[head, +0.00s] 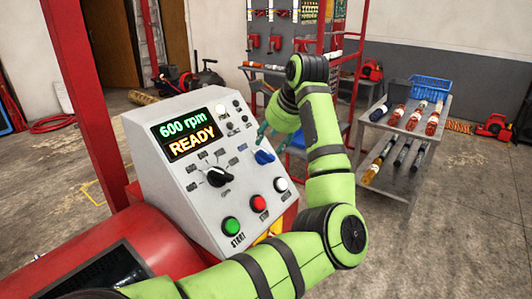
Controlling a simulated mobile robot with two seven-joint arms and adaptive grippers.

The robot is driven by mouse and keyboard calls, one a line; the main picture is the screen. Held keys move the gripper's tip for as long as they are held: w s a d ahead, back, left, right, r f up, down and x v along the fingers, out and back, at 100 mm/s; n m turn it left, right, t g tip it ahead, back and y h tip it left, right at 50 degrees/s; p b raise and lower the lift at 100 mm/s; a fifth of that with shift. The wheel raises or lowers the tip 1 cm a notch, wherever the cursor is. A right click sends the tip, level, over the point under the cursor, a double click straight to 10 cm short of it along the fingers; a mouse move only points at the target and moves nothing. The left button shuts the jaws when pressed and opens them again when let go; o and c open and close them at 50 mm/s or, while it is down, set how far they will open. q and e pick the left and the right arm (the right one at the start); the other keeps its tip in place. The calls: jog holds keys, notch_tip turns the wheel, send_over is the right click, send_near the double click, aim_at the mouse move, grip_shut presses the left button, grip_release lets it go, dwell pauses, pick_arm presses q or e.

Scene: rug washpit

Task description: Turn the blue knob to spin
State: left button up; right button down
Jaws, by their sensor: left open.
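The blue knob (264,157) sits on the right part of the sloped grey control panel (150,190). It is in plain view. My left gripper (272,138) is open, just above the blue knob in the picture, with its fingertips pointing down toward the panel. A small gap shows between the fingertips and the knob, and I see no contact. The fingers are partly hidden by the wrist. The panel's display (188,135) reads "600 rpm READY". My right gripper is not in view.
A black knob (216,177) sits left of the blue one. Green (231,226), red (258,203) and white (281,184) buttons line the panel's lower edge. A red post (82,90) stands at left. A grey cart (395,130) with bottles stands at right.

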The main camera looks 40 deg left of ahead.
aim_at(265, 154)
pick_arm(q)
jog(key=p+x, duration=0.1)
jog(key=x, duration=0.4)
jog(key=shift+a+f+p, duration=0.1)
jog(key=shift+f+p, duration=0.2)
jog(key=shift+p, duration=0.1)
jog(key=shift+w+a+f, duration=0.15)
jog(key=shift+a+f, duration=0.1)
jog(key=shift+f, duration=0.35)
grip_shut()
jog(key=shift+d, duration=0.1)
